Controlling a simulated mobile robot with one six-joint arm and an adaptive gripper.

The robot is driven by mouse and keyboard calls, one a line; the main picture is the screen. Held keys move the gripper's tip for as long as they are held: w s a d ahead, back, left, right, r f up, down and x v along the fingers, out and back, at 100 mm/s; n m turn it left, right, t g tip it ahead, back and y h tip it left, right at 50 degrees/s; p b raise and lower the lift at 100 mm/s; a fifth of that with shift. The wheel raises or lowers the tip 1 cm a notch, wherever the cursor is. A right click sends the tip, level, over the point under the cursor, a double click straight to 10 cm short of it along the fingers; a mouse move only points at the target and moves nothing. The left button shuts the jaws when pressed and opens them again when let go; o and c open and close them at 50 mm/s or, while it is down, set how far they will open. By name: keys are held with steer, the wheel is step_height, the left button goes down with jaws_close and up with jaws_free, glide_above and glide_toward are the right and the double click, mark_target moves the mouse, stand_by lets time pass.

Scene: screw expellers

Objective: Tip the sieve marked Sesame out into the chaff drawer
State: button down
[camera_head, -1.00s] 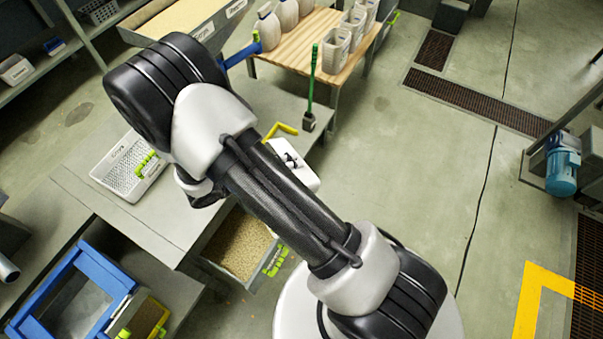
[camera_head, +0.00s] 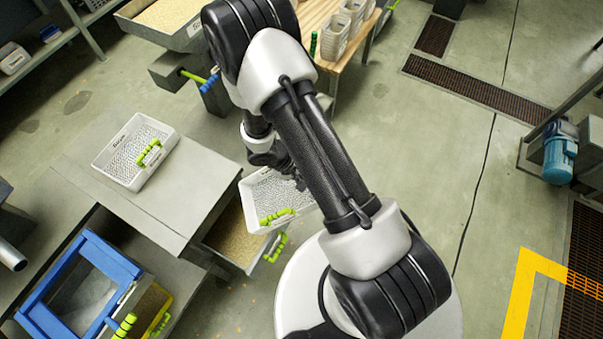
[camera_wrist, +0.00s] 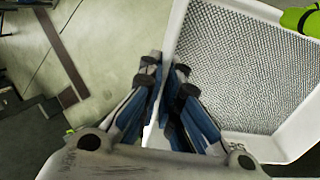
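My gripper (camera_wrist: 168,100) is shut on the wall of a white sieve (camera_head: 262,190) with a green handle; its mesh (camera_wrist: 245,65) fills the right of the wrist view. The mesh looks bare. The held sieve is in the air, in front of the table and overlapping the right part of an open drawer (camera_head: 247,269) in the head view. That drawer holds tan grainy material and has a green handle. A second white sieve (camera_head: 118,180) with a green handle sits on the grey table. I cannot read the held sieve's label, and no drawer marking is readable.
The grey table (camera_head: 195,195) stands left of my arm. A blue-framed box (camera_head: 35,318) is at the lower left, beside another drawer (camera_head: 162,320) with a yellow side. A wooden table (camera_head: 345,55) with white baskets stands behind.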

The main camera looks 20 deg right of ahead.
steer(key=d+f+y+b, duration=0.1)
steer(key=d+f+b, duration=0.1)
steer(key=shift+s+f+y, duration=0.1)
steer(key=shift+f+y, duration=0.3)
steer(key=shift+s+d+f+t+y+b, duration=0.15)
steer(key=shift+d+f+y+b, duration=0.1)
steer(key=shift+f+y, duration=0.6)
steer(key=shift+w+d+f+t+y+b, duration=0.1)
steer(key=shift+f+y+b, duration=0.1)
steer(key=shift+f+y, duration=0.6)
steer(key=shift+s+d+f+t+y+b, duration=0.2)
steer(key=shift+f+y, duration=0.25)
steer(key=shift+f, duration=0.7)
steer(key=shift+w, duration=0.15)
